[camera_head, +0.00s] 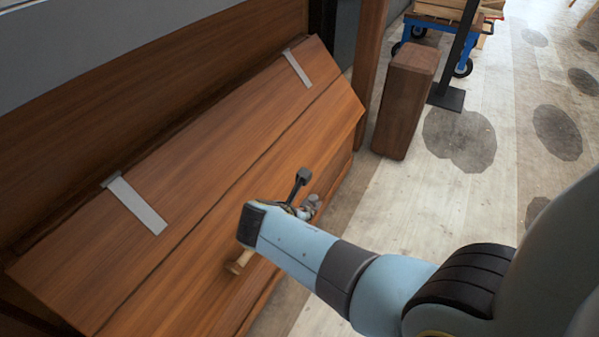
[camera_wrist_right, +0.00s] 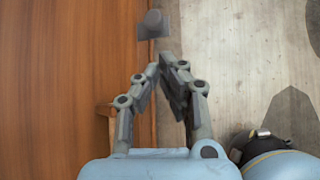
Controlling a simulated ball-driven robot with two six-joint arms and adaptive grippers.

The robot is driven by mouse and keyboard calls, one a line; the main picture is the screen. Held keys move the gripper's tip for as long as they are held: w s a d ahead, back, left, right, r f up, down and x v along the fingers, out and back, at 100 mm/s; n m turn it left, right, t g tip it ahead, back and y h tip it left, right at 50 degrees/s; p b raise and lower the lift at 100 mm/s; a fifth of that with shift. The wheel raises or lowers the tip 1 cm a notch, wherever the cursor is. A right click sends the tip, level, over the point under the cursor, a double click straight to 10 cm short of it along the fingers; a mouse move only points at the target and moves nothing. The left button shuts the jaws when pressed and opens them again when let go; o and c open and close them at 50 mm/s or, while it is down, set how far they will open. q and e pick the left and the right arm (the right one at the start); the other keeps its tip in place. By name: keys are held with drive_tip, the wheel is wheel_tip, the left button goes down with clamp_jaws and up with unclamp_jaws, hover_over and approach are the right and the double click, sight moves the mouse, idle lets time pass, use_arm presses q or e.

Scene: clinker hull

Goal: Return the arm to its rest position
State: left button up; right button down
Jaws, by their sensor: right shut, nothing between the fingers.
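My right arm reaches in from the right in the head view, over the lower front edge of the planked wooden hull side (camera_head: 190,190). My right gripper (camera_head: 312,205) is at that edge, partly hidden behind my wrist. In the right wrist view the fingers of my right gripper (camera_wrist_right: 165,62) are drawn together and empty. A dark grey knob-like piece (camera_head: 302,176) shows just beyond my wrist; a similar grey piece (camera_wrist_right: 153,25) shows ahead of the fingertips, apart from them. A short light wooden piece (camera_head: 239,263) sticks out below my wrist. My left gripper is out of view.
Two pale metal strips (camera_head: 137,205) (camera_head: 298,68) lie across the planks. A brown wooden block (camera_head: 404,100) stands upright beyond the hull. Further back are a dark post on a base (camera_head: 446,97) and a blue wheeled cart (camera_head: 436,25). The pale floor at the right is open.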

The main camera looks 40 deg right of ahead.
idle(0.4)
drive_tip(key=s+d+f+m+g+y, duration=0.15)
drive_tip(key=s+f+m, duration=0.25)
drive_tip(key=s, duration=0.8)
drive_tip(key=s+d+f+m+g+y, duration=0.1)
drive_tip(key=s+d+f+m+g, duration=0.2)
drive_tip(key=s, duration=0.9)
drive_tip(key=s+d+f+m+y, duration=0.15)
drive_tip(key=s+f+m, duration=0.3)
drive_tip(key=s, duration=0.75)
use_arm(q)
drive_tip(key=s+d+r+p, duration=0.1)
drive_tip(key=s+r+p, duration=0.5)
drive_tip(key=p, duration=0.6)
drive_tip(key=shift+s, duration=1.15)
use_arm(e)
drive_tip(key=s+a+r+m+t+y, duration=0.1)
drive_tip(key=s+a+r+m+y, duration=0.1)
drive_tip(key=s+m, duration=0.6)
wheel_tip(320, 180, up, 3)
drive_tip(key=shift+a+f+m, duration=0.2)
drive_tip(key=shift+a+m, duration=0.55)
drive_tip(key=shift+m, duration=0.4)
